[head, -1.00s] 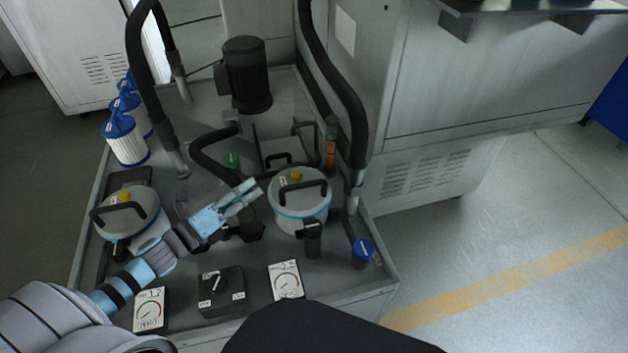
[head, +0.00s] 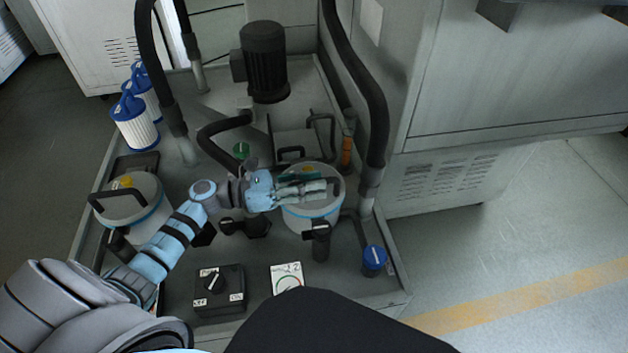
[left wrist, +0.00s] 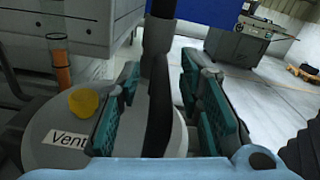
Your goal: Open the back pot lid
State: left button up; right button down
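Two white pots with grey lids, black bar handles and blue bands stand on the skid: a right pot (head: 312,215) and a left pot (head: 130,208). I cannot tell for certain which is the back one. Both lids look seated. My left gripper (head: 302,190) is over the right pot's lid. In the left wrist view its teal-padded fingers (left wrist: 160,115) are open, one on each side of the black handle (left wrist: 159,115), with gaps showing. The lid (left wrist: 62,125) bears a yellow knob (left wrist: 84,101) and a "Vent" label. My right gripper is not in view.
A black motor (head: 264,62), thick black hoses (head: 372,100) and an orange-marked tube (head: 346,152) stand behind the right pot. A blue-capped fitting (head: 374,257) is at its front right. A switch box (head: 219,289) sits in front. White-and-blue filters (head: 134,122) stand at left.

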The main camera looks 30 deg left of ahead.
pick_arm(q)
jog(key=shift+w+d, duration=0.15)
jog(key=shift+d, duration=0.15)
jog(key=shift+c, duration=0.3)
grip_shut()
jog(key=shift+r, duration=0.1)
